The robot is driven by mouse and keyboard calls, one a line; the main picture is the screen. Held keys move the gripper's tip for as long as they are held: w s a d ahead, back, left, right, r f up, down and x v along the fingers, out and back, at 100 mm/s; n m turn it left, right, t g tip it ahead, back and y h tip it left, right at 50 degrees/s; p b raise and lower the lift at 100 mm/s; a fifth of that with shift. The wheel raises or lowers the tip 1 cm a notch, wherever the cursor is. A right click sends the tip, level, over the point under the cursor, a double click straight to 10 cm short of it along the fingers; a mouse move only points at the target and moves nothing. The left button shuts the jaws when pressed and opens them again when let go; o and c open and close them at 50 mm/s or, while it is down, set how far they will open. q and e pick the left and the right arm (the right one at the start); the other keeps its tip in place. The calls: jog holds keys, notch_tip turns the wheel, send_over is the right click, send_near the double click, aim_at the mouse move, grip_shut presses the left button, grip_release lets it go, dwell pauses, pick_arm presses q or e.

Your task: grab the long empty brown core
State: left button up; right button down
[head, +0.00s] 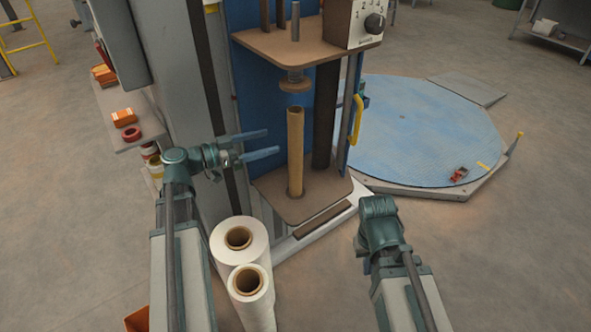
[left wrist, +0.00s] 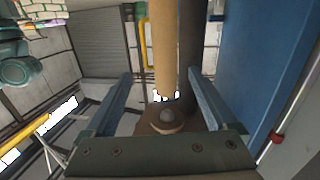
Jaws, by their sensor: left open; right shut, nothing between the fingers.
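The long brown core (head: 296,150) stands upright on the lower brown shelf (head: 320,200) of the blue-backed machine, below a round brown plug (head: 295,84). My left gripper (head: 273,142) is open and empty, just left of the core at about mid height, its fingers pointing toward it. In the left wrist view, the core (left wrist: 164,45) shows in line with the gap between the two fingers (left wrist: 160,73), and the plug (left wrist: 166,116) shows below its end. My right gripper (head: 379,212) is at the right, apart from the machine, its fingers hidden.
A thicker dark post (head: 325,115) stands behind the core to its right. The upper shelf (head: 290,42) is above. Two white film rolls (head: 238,238) (head: 249,281) with brown cores stand at the front left. A blue turntable (head: 425,130) is at the right. The floor right of it is clear.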

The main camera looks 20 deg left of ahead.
pick_arm(q)
jog(key=w+x, duration=0.1)
jog(key=x, duration=1.1)
jog(key=shift+w+r+t, duration=0.2)
jog(key=shift+r+t, duration=0.2)
jog(key=shift+r, duration=0.1)
jog(key=shift+a, duration=0.1)
grip_shut()
